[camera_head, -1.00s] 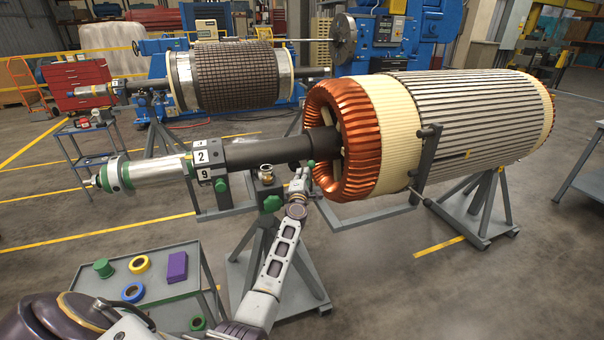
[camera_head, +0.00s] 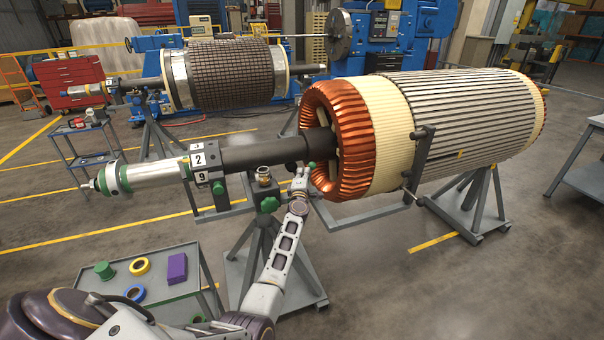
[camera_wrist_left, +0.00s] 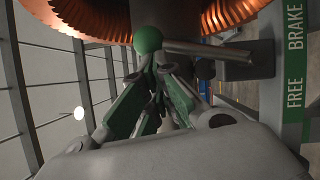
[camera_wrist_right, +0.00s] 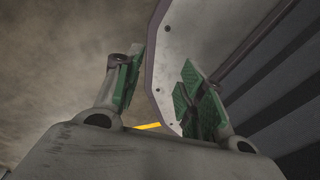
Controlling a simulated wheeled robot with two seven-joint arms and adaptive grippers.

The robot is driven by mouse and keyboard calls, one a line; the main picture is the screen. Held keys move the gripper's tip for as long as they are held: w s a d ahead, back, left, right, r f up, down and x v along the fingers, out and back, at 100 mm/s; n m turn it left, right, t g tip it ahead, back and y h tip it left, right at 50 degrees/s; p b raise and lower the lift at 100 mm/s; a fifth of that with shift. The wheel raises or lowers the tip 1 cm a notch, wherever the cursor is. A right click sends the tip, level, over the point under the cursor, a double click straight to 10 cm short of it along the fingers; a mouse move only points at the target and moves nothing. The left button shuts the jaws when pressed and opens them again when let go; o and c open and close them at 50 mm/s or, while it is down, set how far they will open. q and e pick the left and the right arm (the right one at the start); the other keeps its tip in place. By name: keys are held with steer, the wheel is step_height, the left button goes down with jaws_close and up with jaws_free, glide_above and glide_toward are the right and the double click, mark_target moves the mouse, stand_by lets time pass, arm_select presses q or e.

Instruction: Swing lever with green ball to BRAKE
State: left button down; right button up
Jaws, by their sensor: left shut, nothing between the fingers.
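The green ball (camera_wrist_left: 147,40) is on the end of a grey lever rod (camera_wrist_left: 208,51) in the left wrist view. The ball shows small in the head view (camera_head: 311,166), beside the black shaft. The green label strip (camera_wrist_left: 295,75) reads FREE and BRAKE; the rod's end points towards it but stops short. My left gripper (camera_wrist_left: 150,66) is shut and empty, its tips close below the ball; I cannot tell whether they touch. It also shows in the head view (camera_head: 303,174). My right gripper (camera_wrist_right: 158,88) is open and shows only in its own wrist view.
The large rotor (camera_head: 450,120) with copper windings (camera_head: 320,130) is close to my left gripper. A grey stand (camera_head: 262,250) is under the shaft. A small table (camera_head: 160,310) with tape rolls is at lower left. A light plate (camera_wrist_right: 185,45) is near the right fingers.

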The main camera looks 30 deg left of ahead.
mark_target(312, 169)
arm_select(q)
steer(key=w+d, duration=0.2)
steer(key=shift+w+d, duration=0.15)
steer(key=shift+w, duration=0.2)
stand_by(0.6)
steer(key=shift+r, duration=0.1)
arm_select(e)
steer(key=shift+d, duration=0.2)
steer(key=shift+s+d, duration=0.1)
